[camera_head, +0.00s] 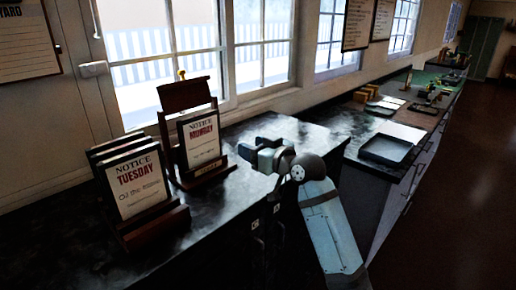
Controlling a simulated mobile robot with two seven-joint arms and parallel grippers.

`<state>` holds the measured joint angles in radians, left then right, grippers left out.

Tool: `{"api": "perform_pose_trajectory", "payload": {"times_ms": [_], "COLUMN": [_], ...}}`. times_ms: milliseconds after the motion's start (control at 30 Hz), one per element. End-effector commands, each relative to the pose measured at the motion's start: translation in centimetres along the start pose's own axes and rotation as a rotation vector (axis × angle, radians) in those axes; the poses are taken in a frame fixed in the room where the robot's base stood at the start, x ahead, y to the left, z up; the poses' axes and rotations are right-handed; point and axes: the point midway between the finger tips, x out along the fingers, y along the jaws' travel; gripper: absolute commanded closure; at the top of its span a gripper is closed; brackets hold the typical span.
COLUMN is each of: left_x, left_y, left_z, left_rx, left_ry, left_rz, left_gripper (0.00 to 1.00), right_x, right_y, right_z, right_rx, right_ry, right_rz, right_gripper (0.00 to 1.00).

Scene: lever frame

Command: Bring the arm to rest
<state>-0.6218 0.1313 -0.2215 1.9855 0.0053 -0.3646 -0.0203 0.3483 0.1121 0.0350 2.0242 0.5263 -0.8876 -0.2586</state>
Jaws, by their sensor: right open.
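My right gripper (258,151) is open and empty, held over the dark counter near the middle of the picture, with its arm coming in from the lower right. It is apart from the wooden stand (184,97), which is to its left. This stand has a small yellow knob on top and holds a white card (203,139) reading "NOTICE MONDAY". A second wooden rack (158,230) in front of it, nearer to me, holds a card (138,183) reading "NOTICE TUESDAY", with more boards behind it. My left gripper is not in view.
The dark shiny counter (251,191) runs along the wall under the windows. Farther right, a lower bench bears a dark tray (386,149), papers and small items. A noticeboard (25,42) hangs on the left wall. The brown floor (446,224) at right looks clear.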

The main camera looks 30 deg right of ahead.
Motion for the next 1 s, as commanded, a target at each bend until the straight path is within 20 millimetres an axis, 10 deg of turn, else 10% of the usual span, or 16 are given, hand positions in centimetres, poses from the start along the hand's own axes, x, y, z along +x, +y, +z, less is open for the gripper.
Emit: {"api": "perform_pose_trajectory", "payload": {"times_ms": [567,767,1000], "left_x": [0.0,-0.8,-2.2], "left_y": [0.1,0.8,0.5], "left_z": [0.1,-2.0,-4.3], "left_rx": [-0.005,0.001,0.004], "left_ry": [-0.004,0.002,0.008], "left_rz": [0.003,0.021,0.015], "left_gripper": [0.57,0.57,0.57], "right_x": [0.0,-1.4,-8.4], "right_y": [0.0,-1.4,-6.3], "right_z": [0.1,7.8,22.2], "right_rx": [0.0,0.018,0.025], "right_ry": [-0.001,-0.106,-0.296], "right_rz": [0.001,0.038,0.085], "right_gripper": [0.49,0.49,0.49]}}
